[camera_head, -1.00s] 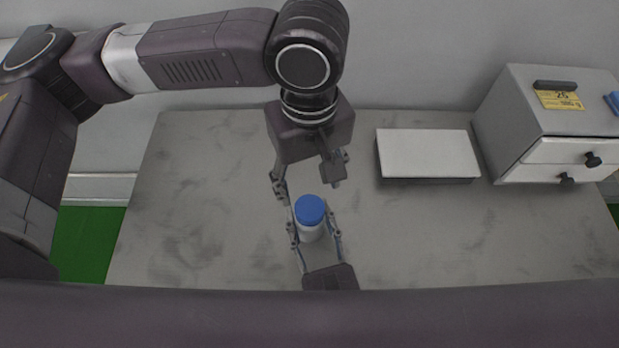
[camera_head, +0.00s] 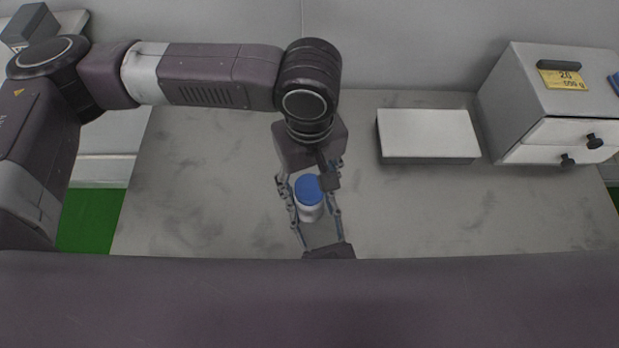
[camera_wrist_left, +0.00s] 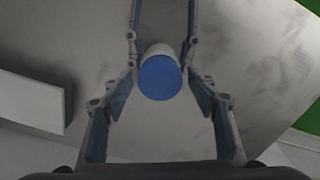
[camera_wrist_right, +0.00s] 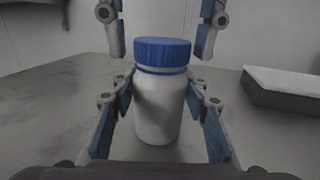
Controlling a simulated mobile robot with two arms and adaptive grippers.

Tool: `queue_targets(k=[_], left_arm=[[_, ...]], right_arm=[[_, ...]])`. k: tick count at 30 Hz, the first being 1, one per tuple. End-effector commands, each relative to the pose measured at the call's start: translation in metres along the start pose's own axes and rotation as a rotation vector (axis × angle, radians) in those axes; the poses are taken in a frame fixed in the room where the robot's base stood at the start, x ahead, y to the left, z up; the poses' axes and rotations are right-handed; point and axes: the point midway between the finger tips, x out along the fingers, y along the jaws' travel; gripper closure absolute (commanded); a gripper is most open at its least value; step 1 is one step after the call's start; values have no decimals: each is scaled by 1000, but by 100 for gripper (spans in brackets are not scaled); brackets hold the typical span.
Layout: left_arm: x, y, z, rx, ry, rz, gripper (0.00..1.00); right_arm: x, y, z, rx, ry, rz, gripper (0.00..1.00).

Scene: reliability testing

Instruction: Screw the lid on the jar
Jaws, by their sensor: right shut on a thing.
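A white jar (camera_wrist_right: 158,108) stands upright on the table, with a blue lid (camera_head: 308,188) on its top. In the right wrist view the lid (camera_wrist_right: 162,53) looks level. My right gripper (camera_head: 315,211) reaches in from the front and is shut on the jar's white body, one finger on each side. My left gripper (camera_head: 306,184) comes down from above with its fingers apart. In the left wrist view the lid (camera_wrist_left: 160,78) is between these fingers, with gaps on both sides.
A flat white-topped box (camera_head: 428,135) lies right of the jar. A grey cabinet with drawers (camera_head: 555,100) and a yellow label stands at the back right. The table (camera_head: 190,190) is clear left of the jar.

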Motion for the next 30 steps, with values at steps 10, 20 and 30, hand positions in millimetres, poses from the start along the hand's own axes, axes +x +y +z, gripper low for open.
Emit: queue_targets(k=[10,20,30], left_arm=[[0,0,0,0,0,0,85],[0,0,0,231,-1,-1,90],[0,0,0,858,1,0,90]], right_arm=[[0,0,0,0,0,0,100],[0,0,0,0,0,0,100],[0,0,0,0,0,0,100]])
